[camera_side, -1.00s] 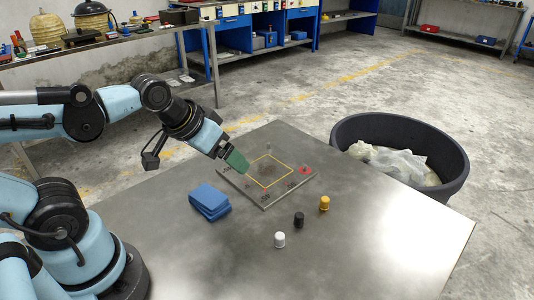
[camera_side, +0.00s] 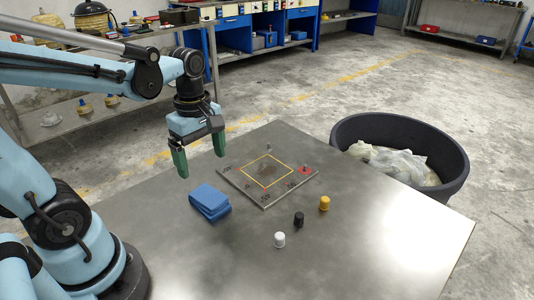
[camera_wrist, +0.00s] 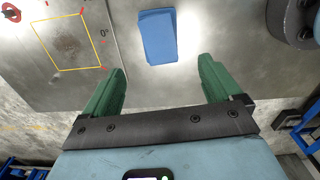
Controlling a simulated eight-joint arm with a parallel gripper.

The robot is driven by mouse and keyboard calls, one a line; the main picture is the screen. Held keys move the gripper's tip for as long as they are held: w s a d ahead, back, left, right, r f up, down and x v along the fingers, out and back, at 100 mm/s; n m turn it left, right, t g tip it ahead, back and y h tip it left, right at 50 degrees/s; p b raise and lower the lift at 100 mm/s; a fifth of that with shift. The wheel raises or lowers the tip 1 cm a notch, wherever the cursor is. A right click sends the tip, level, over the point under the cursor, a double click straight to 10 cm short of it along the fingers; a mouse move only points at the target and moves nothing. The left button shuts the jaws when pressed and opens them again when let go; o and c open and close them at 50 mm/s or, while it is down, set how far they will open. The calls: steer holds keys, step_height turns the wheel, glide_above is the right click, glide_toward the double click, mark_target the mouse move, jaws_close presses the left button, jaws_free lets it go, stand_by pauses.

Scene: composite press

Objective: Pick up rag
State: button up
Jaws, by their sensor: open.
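The rag appears as a blue folded stack (camera_side: 209,202) lying on the metal table, left of the square plate. It also shows in the wrist view (camera_wrist: 157,36), ahead of my fingers and roughly between their lines. My gripper (camera_side: 199,160) points down above the table's back left part, behind and above the blue rags. Its two green fingers are spread wide with nothing between them, as the wrist view also shows (camera_wrist: 160,88). The fingers are apart from the rags.
A square metal plate (camera_side: 290,194) with a yellow outline and a dark stain lies beside the rags. White (camera_side: 279,240), black (camera_side: 299,220) and yellow (camera_side: 324,203) capped pieces stand toward the front. A dark round bin (camera_side: 453,190) holding pale crumpled material stands right of the table.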

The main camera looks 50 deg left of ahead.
mark_target(208, 195)
steer(key=shift+f, duration=5.15)
steer(key=c, duration=1.1)
steer(key=shift+c, duration=0.3)
steer(key=shift+r, duration=0.1)
steer(key=shift+r, duration=0.8)
step_height(208, 195, up, 2)
steer(key=shift+r, duration=0.1)
steer(key=s+d+r, duration=0.4)
steer(key=d+r, duration=0.3)
steer(key=d, duration=0.4)
